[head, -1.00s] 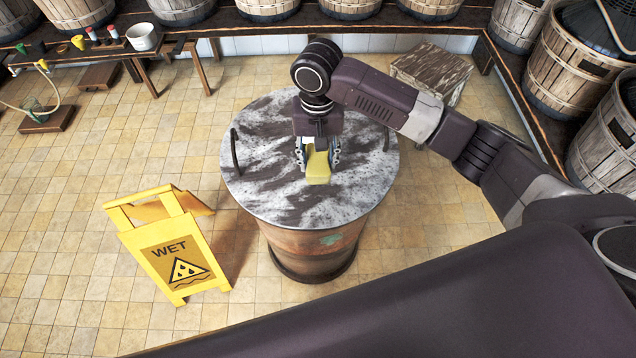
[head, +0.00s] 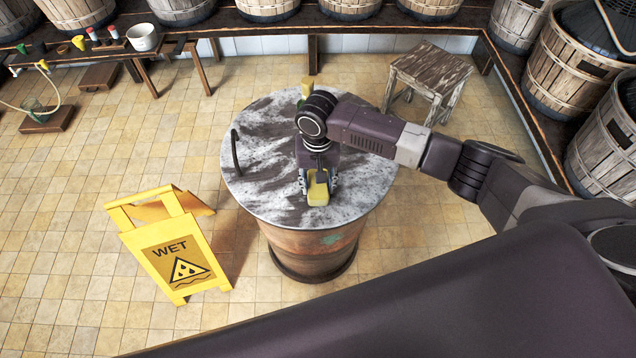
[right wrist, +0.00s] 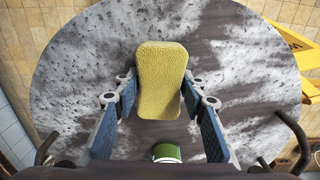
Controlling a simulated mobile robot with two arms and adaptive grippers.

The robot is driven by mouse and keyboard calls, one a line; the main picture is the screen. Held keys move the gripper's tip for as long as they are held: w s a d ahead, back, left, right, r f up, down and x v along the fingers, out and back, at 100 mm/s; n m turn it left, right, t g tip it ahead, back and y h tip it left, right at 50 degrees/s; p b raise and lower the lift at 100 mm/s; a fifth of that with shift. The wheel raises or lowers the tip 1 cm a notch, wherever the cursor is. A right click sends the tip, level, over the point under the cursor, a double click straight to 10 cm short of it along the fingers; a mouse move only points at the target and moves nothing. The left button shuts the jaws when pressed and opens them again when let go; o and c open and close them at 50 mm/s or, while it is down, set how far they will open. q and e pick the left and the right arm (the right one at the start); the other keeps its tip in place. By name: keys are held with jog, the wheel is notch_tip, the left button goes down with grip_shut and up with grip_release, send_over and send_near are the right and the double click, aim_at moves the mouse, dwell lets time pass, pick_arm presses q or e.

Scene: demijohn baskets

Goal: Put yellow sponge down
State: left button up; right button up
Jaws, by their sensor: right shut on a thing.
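The yellow sponge (head: 318,193) is held upright between the fingers of my right gripper (head: 318,182), over the near half of the marbled grey-and-white round top (head: 262,135) of a drum. In the right wrist view the sponge (right wrist: 162,82) sits between the blue finger pads, its far end standing out past the fingertips. I cannot tell whether the sponge touches the top. My left gripper is not in view.
A yellow-and-green object (head: 306,86) stands at the top's far edge, partly hidden by my arm. Dark curved handles (head: 235,152) rise at the rim. A yellow wet-floor sign (head: 170,245) stands left. A wooden stool (head: 432,78) is behind right.

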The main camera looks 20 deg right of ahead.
jog(key=shift+f, duration=0.15)
jog(key=o, duration=1)
notch_tip(320, 180, up, 12)
jog(key=shift+r+b, duration=0.2)
jog(key=shift+b, duration=0.1)
